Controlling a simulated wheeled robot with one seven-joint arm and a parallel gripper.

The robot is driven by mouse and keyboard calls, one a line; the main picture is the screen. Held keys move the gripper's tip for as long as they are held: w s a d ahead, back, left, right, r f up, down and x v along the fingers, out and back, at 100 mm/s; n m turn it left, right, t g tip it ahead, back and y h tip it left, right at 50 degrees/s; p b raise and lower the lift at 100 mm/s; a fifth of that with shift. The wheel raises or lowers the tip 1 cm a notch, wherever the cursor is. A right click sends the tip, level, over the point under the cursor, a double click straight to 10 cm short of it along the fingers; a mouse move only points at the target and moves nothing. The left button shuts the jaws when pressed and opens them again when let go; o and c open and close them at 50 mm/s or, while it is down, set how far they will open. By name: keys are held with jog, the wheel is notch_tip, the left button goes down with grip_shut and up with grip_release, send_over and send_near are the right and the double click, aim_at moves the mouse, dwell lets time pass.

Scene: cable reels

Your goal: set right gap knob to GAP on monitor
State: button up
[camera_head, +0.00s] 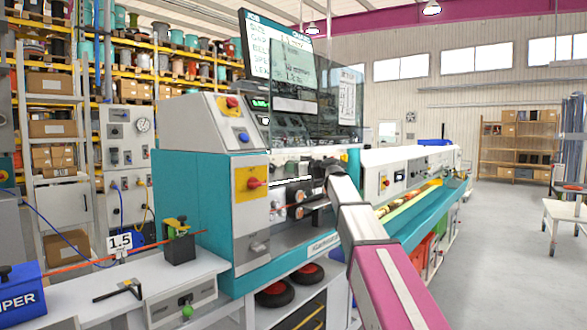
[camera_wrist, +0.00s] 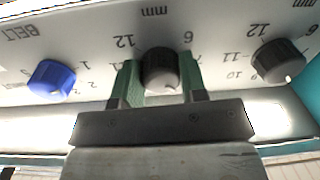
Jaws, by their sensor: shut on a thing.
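The wrist view shows the panel upside down. My gripper (camera_wrist: 159,80) has a green-padded finger on each side of a black knob, the right gap knob (camera_wrist: 160,66), and is shut on it. The scale around it shows 6, 12 and "mm". Another black knob (camera_wrist: 278,62) sits to the right in that view, clear of the fingers. A blue knob (camera_wrist: 51,79) marked BELT sits to the left. In the head view, the monitor (camera_head: 290,103) stands above the machine and lists a GAP line; its value is too small to read surely. My arm hides the gripped knob there.
The teal and grey machine (camera_head: 225,190) fills the middle of the head view. A red knob on a yellow plate (camera_head: 250,183) is left of the panel. A clear cover (camera_head: 345,100) hangs above my wrist. Open floor (camera_head: 500,240) lies to the right.

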dwell(0.4)
jog(key=o, duration=0.9)
jog(key=shift+o, duration=0.2)
jog(key=v, duration=1.1)
jog(key=s+d+f+m+g+h, duration=0.2)
jog(key=s+f, duration=0.1)
jog(key=f, duration=0.9)
jog(key=s+d+f+m+g+h, duration=0.1)
jog(key=s+f+m+h, duration=0.15)
jog(key=f, duration=1.05)
jog(key=s+d+f+m+g+h, duration=0.2)
jog(key=f+h, duration=0.1)
jog(key=f, duration=0.9)
jog(key=s+d+f+m+g+h, duration=0.2)
jog(key=s+d+f, duration=0.3)
jog(key=s+f, duration=0.5)
jog(key=s+d+f+m+g+h, duration=0.3)
jog(key=s+d+f+h, duration=0.2)
jog(key=s+f, duration=0.5)
notch_tip(320, 180, down, 4)
jog(key=shift+s+f+g, duration=0.15)
jog(key=shift+f+g, duration=0.05)
jog(key=shift+g, duration=0.1)
